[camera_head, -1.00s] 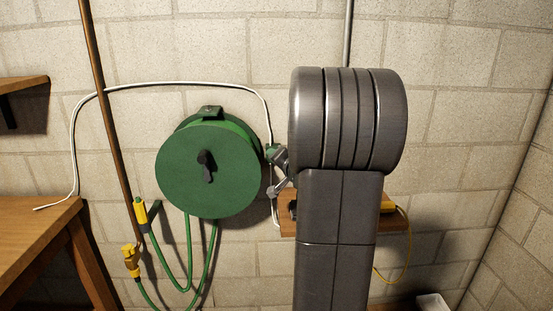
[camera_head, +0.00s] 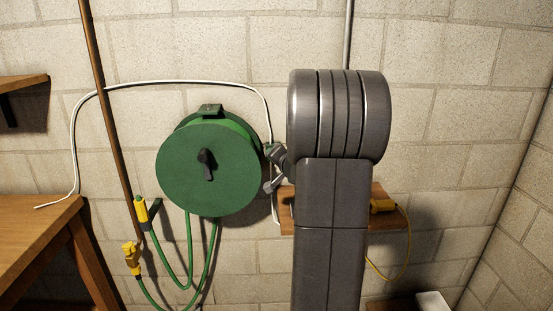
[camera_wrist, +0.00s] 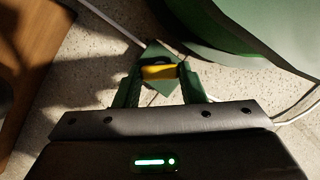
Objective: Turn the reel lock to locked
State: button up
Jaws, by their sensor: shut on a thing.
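The green hose reel (camera_head: 208,180) hangs on the block wall, with a black handle on its front. Its rim also shows at the upper right of the wrist view (camera_wrist: 262,38). The reel lock (camera_wrist: 160,72) looks like a small yellow lever in front of a green plate (camera_wrist: 155,54), beside the reel. My gripper (camera_wrist: 160,76) is shut on the yellow lever, with one finger on each side. In the head view my gripper (camera_head: 274,162) is at the reel's right edge, partly behind my arm. The lock's marked position cannot be read.
A wooden shelf (camera_head: 378,215) with a yellow object (camera_head: 382,206) is on the wall behind my arm. Green hose with yellow fittings (camera_head: 133,258) hangs below the reel. A white cable (camera_head: 180,83) loops above it. A wooden bench (camera_head: 50,218) stands left.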

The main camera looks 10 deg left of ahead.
jog(key=shift+f+b, duration=0.15)
jog(key=shift+b, duration=0.35)
jog(key=m+y+b, duration=0.1)
jog(key=m+b, duration=0.1)
jog(key=b, duration=0.3)
jog(key=m+t+y+b, duration=0.1)
jog(key=m+b, duration=0.1)
jog(key=b, duration=0.3)
jog(key=m+b, duration=0.2)
jog(key=b, duration=0.3)
jog(key=shift+d+f+m+t+y, duration=0.15)
jog(key=shift+f+m+t+y, duration=0.15)
jog(key=shift+m+y, duration=0.1)
jog(key=shift+r, duration=0.1)
jog(key=o, duration=1)
